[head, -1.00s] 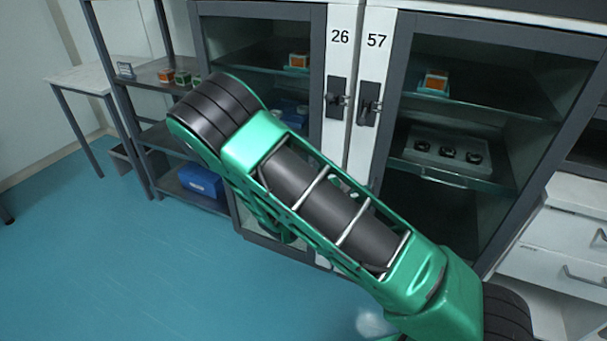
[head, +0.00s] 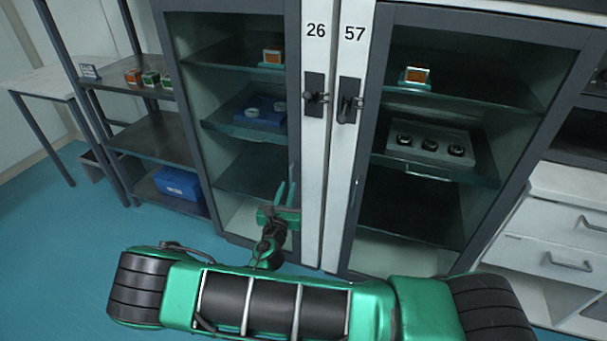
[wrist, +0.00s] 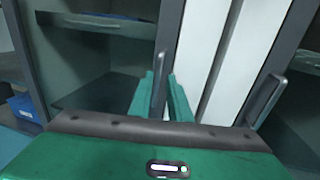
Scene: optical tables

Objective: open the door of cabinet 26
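Cabinet 26 has a dark-framed glass door (head: 220,165), which looks closed; its number plate (head: 315,30) is on the white post to the right. A black latch (head: 315,97) sits on that post. A slim upright grey handle (wrist: 160,82) is on the door's right edge in the wrist view. My gripper (head: 284,193) is low in front of this edge, pointing up and toward the door. In the wrist view, my gripper (wrist: 160,98) has its two green fingers apart, with the handle showing between their tips. I cannot tell whether they touch it.
Cabinet 57 (head: 385,150) stands right beside it, with its own latch (head: 349,100) and handle (wrist: 265,100). White drawers (head: 560,245) are at the right. A shelf rack (head: 150,135) with small boxes and a blue bin (head: 178,183) is at the left. Blue floor lies open at left.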

